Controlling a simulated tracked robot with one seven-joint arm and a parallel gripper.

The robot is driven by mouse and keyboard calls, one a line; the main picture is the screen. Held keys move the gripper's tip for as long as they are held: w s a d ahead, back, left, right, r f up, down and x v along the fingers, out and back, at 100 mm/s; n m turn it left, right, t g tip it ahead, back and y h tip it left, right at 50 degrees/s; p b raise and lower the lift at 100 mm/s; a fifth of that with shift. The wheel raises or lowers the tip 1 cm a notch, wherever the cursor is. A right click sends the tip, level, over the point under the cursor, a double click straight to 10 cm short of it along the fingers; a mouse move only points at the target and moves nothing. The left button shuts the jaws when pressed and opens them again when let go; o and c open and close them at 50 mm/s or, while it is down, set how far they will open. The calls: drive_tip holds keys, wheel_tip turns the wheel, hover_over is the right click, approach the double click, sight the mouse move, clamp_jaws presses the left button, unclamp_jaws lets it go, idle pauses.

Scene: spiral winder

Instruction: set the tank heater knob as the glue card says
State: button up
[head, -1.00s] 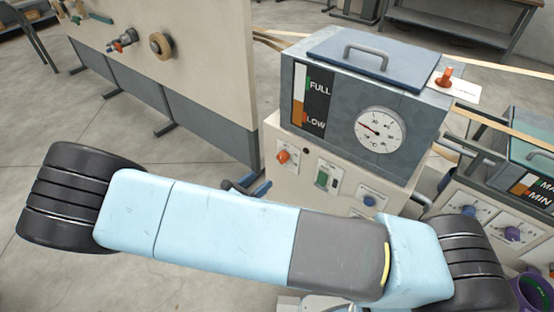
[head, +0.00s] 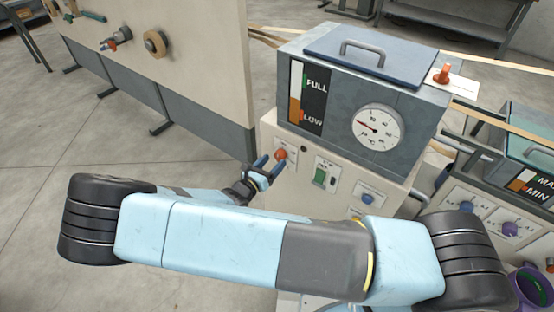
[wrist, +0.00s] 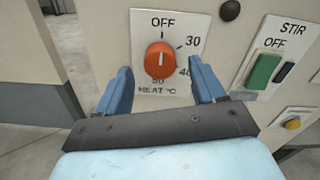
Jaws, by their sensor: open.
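The orange tank heater knob (wrist: 160,61) sits on a white plate marked OFF, 30, 40, 50 and HEAT °C. Its white pointer line points up at OFF. My gripper (wrist: 160,80) is open, with one blue finger on each side of the knob in the wrist view and nothing between them touching it that I can see. In the head view the knob (head: 281,154) shows just beyond my gripper (head: 268,168). The tank (head: 345,100) above has a FULL/LOW level gauge and a round dial (head: 378,127).
A green STIR switch (wrist: 264,71) is right of the knob, with a yellow button (wrist: 292,123) below it. A blue knob (head: 368,198) is further right. A large panel (head: 160,70) stands at left. A second tank (head: 535,150) stands at right.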

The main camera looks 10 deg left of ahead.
sight(280, 155)
drive_tip(key=shift+x, duration=1.4)
drive_tip(key=c, duration=1)
drive_tip(key=shift+d, duration=0.15)
drive_tip(key=shift+c, duration=0.3)
